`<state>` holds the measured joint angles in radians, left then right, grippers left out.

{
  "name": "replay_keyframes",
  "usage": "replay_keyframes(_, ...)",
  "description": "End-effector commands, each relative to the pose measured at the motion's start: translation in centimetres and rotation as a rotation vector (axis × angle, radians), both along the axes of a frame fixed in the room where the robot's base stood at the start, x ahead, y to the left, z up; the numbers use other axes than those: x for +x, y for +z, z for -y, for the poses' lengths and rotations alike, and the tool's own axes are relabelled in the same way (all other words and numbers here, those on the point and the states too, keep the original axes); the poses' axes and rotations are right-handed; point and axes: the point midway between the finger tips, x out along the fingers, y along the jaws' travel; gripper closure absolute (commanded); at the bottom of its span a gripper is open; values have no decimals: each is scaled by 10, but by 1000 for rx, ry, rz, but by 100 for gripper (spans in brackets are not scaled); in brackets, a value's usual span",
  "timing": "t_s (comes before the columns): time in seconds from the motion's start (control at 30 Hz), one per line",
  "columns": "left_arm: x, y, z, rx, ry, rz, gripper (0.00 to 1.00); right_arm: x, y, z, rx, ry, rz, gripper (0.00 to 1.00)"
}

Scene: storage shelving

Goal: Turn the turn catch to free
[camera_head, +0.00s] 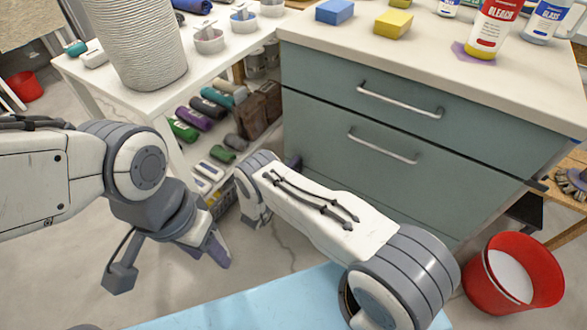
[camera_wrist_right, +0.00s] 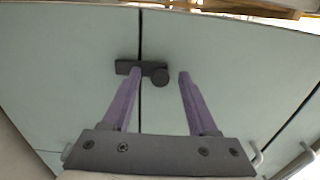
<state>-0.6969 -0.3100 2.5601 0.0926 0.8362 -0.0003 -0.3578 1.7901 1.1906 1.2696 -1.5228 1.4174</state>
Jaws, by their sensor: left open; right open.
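The turn catch (camera_wrist_right: 155,71) is a small dark bar with a round knob, seen in the right wrist view. It lies roughly level across the dark gap between two pale green panels (camera_wrist_right: 220,60). My right gripper (camera_wrist_right: 160,74) is open, with its two purple fingers pointing at the catch. The left fingertip overlaps the bar in the picture; the right fingertip is just right of the knob. I cannot tell whether either touches. The catch and right gripper are hidden in the head view. My left gripper (camera_head: 168,262) is open and empty at the lower left, above the floor.
A grey-green drawer cabinet (camera_head: 390,135) with bottles and sponges on top stands at the right. White shelving (camera_head: 150,105) with rolls and cans is at the left. A red bucket (camera_head: 510,275) stands at the lower right. Metal handles (camera_wrist_right: 290,165) show at the wrist view's lower right.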

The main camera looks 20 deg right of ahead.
Motion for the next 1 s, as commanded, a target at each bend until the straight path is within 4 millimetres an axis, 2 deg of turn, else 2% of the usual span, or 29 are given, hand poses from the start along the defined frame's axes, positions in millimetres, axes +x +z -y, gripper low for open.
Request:
replay_keyframes(0.1, 0, 0, 0, 0, 0, 0, 50, 0, 0, 0, 0, 0, 0, 41)
replay_keyframes(0.13, 0, 0, 0, 0, 0, 0, 50, 0, 0, 0, 0, 0, 0, 44)
replay_keyframes(0.27, 0, 0, 0, 0, 0, 0, 50, 0, 0, 0, 0, 0, 0, 94)
replay_keyframes(0.3, 0, 0, 0, 0, 0, 0, 50, 0, 0, 0, 0, 0, 0, 100)
replay_keyframes(0.67, 0, -2, 0, 0, 0, 0, 50, 0, 0, 0, -24, 0, -31, 100)
replay_keyframes(1.0, 0, -11, 0, 0, 0, 0, 50, 0, -1, 0, -161, 0, -207, 100)
